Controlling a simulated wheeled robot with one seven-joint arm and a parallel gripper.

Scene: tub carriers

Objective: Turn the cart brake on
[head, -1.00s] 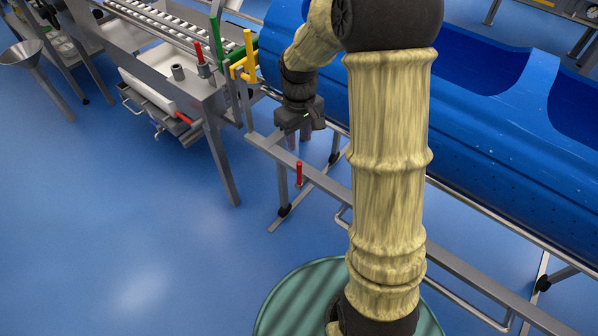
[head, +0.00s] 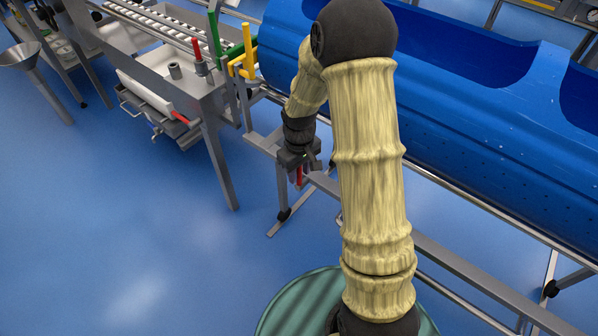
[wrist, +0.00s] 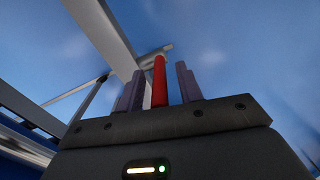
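The cart brake lever is a red handle (head: 299,176) low on the cart's grey frame (head: 330,186), below the blue tub (head: 450,120). My gripper (head: 298,178) points down right at the lever in the head view. In the wrist view the red handle (wrist: 159,82) stands between the two purple-grey fingers of my gripper (wrist: 160,88). The fingers are apart, with a gap showing on the handle's right side; the left fingers are close to it. Whether they touch the handle cannot be told.
A steel table (head: 185,85) with a roller conveyor stands at the left, with red, green and yellow upright handles near its corner. A steel funnel (head: 20,55) is at the far left. The blue floor (head: 110,220) at left is clear.

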